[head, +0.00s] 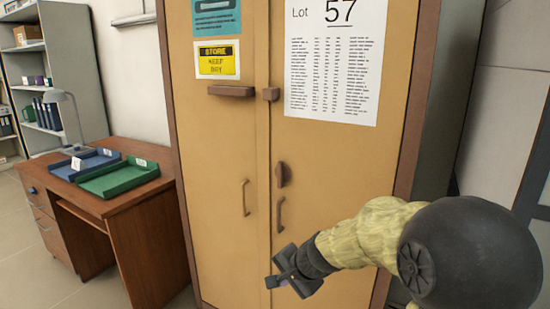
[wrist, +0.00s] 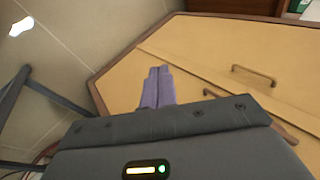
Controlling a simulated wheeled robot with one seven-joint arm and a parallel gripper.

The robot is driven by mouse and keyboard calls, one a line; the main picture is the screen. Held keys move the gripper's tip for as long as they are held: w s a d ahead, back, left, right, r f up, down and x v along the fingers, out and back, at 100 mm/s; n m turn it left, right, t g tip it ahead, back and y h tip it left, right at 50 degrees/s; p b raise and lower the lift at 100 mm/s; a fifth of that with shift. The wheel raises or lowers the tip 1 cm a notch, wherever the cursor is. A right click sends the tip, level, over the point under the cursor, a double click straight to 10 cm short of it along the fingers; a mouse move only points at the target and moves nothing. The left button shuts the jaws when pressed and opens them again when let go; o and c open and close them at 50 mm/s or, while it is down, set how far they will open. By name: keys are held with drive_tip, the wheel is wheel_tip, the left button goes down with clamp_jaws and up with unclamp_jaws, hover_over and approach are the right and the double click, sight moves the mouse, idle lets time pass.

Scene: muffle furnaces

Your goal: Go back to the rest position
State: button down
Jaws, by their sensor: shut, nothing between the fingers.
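My gripper (head: 279,281) is at the lower middle of the head view, in front of the lower part of a tan two-door cabinet (head: 222,140). In the wrist view my gripper's two purple fingers (wrist: 158,86) lie side by side, shut and with nothing between them. They point toward the cabinet (wrist: 205,50) front. Both doors look shut. I see no contact between the fingers and the cabinet, but the exact gap cannot be told. My arm comes in from the lower right and hides the lower right door.
The cabinet has a left handle (head: 245,198), a right handle (head: 280,215) and a dark latch (head: 283,174). A wooden desk (head: 150,205) with a blue tray (head: 84,164) and a green tray (head: 118,180) stands at left. A grey shelf (head: 75,60) is behind. Floor (head: 25,255) shows at far left.

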drive_tip(key=s+d+f+n+g+h, duration=0.2)
drive_tip(key=s+d+f+n, duration=0.15)
drive_tip(key=s+d, duration=0.45)
drive_tip(key=s+d+f+n+g+h, duration=0.1)
drive_tip(key=s+d+f+n+h, duration=0.3)
drive_tip(key=s, duration=0.6)
wheel_tip(320, 180, up, 28)
drive_tip(key=d+y+p, duration=0.1)
drive_tip(key=p, duration=2.5)
drive_tip(key=shift+d+f+n, duration=0.15)
drive_tip(key=shift+d+n, duration=0.1)
drive_tip(key=shift+n, duration=0.2)
